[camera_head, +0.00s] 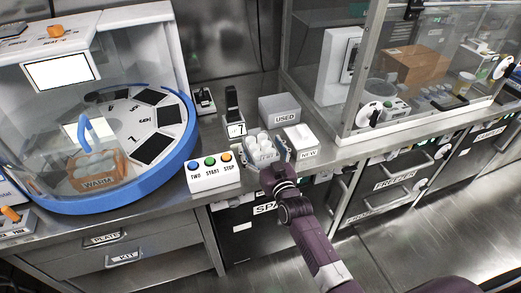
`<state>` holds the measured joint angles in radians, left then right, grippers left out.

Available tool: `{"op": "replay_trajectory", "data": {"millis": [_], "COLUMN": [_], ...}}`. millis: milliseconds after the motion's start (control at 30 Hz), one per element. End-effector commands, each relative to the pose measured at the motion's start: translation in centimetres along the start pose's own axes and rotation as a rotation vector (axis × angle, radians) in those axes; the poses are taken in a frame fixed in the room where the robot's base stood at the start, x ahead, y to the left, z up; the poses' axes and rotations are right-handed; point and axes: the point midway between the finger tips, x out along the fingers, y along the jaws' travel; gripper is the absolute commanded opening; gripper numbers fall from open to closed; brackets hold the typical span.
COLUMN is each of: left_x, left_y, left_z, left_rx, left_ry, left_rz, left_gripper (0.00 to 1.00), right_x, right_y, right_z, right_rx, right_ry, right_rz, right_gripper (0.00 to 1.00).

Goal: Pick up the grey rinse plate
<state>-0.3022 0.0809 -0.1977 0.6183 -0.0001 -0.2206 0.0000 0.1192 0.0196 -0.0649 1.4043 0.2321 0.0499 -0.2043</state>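A small light grey plate (264,157) with several whitish rounded shapes on it is on the steel counter, near its front edge. No label on it can be read, so I cannot tell for sure that it is the rinse plate. My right gripper (275,168), on a purple arm from the lower right, is at the plate's front right side and covers part of it. Its fingers are small and partly hidden, so I cannot tell whether they touch or grip the plate. My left gripper is not in view.
A button box (213,173) stands left of the plate. Behind is a black device (234,108) with a "7" label. A grey USED box (279,108) and a white NEW box (300,140) are close on the right. A glass-fronted cabinet (360,136) stands farther right.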

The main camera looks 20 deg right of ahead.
Motion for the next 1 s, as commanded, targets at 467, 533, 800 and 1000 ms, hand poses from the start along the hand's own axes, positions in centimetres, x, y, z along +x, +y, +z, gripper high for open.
{"op": "replay_trajectory", "data": {"millis": [467, 533, 800, 1000], "left_x": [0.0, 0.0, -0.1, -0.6], "left_y": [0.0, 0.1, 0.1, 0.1], "left_z": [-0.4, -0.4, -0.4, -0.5], "left_rx": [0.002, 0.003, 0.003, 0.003], "left_ry": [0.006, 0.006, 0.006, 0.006], "left_rz": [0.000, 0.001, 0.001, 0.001], "left_gripper": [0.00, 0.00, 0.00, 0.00], "right_x": [0.0, 0.0, 0.0, 0.0], "right_y": [0.0, 0.0, 0.0, 0.0], "right_z": [-0.1, -0.1, -0.9, -4.5], "right_rx": [-0.001, -0.001, 0.000, 0.001], "right_ry": [0.001, 0.001, 0.002, 0.007], "right_rz": [0.000, 0.000, 0.000, 0.001], "right_gripper": [0.36, 0.36, 0.36, 0.36]}}
